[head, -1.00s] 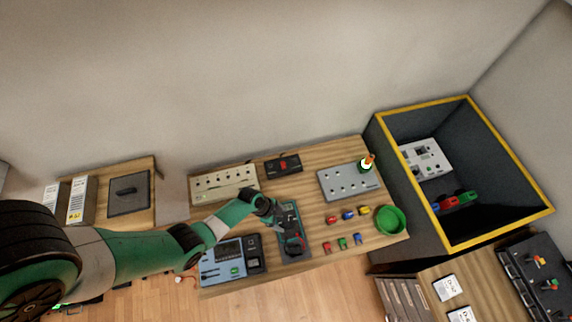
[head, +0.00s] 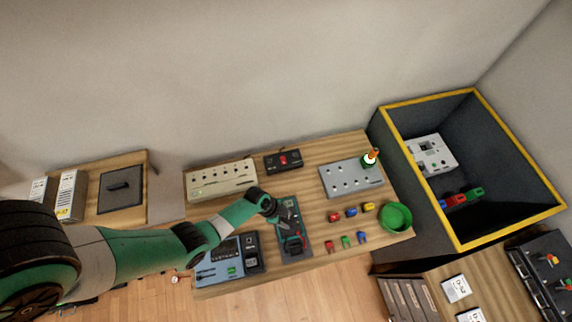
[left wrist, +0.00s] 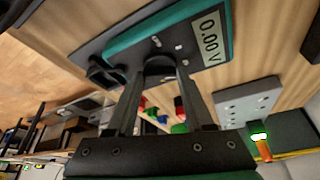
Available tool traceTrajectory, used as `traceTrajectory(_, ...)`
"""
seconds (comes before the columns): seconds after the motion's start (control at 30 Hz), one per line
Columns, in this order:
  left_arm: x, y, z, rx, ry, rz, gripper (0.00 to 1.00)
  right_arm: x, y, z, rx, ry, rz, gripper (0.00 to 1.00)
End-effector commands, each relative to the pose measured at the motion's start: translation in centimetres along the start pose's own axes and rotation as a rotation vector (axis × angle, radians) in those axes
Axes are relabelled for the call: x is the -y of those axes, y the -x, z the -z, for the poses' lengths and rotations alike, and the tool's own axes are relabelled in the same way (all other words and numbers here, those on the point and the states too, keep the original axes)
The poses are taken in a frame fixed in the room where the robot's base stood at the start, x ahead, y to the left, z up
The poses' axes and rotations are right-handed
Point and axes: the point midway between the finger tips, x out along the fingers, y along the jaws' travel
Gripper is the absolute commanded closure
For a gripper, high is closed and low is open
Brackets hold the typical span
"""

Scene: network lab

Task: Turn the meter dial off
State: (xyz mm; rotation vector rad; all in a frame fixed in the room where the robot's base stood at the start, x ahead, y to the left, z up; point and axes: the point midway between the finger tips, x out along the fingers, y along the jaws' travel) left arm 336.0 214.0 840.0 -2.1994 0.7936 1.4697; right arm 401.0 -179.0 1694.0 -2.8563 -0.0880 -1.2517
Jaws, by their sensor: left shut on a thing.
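The meter is a teal and dark unit (head: 296,238) on the wooden table. In the left wrist view its teal body (left wrist: 222,62) shows at the top, with a display (left wrist: 208,38) reading 0.00 V. My left gripper (head: 282,218) reaches in from the left over the upper part of the meter. In the left wrist view its two fingers (left wrist: 160,66) come together at the meter's face. They are shut on the dial, which is mostly hidden between them. My right gripper is not in view.
A blue-grey device (head: 226,262) lies left of the meter. A cream strip panel (head: 220,180) and a black box with a red button (head: 284,161) lie behind. Several coloured plugs (head: 350,213), a green bowl (head: 397,217) and a grey panel (head: 350,179) are to the right.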

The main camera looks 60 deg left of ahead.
Motion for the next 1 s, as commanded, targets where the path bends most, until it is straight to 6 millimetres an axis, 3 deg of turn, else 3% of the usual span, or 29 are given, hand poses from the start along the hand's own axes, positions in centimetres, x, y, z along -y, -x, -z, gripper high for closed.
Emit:
traceTrajectory(0.03,0.0,0.0,0.0,0.0,0.0,0.0,0.86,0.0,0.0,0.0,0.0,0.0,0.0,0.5)
traceTrajectory(0.1,0.0,0.0,0.0,0.0,0.0,0.0,0.98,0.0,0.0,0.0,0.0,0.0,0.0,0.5)
traceTrajectory(0.13,0.0,0.0,0.0,0.0,0.0,0.0,1.0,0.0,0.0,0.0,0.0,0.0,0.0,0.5)
traceTrajectory(0.57,-0.1,0.1,0.0,0.0,0.077,0.032,1.0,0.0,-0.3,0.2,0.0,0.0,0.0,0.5)
traceTrajectory(1.0,-0.6,0.0,0.1,0.001,0.399,0.167,1.0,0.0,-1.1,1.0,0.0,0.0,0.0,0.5)
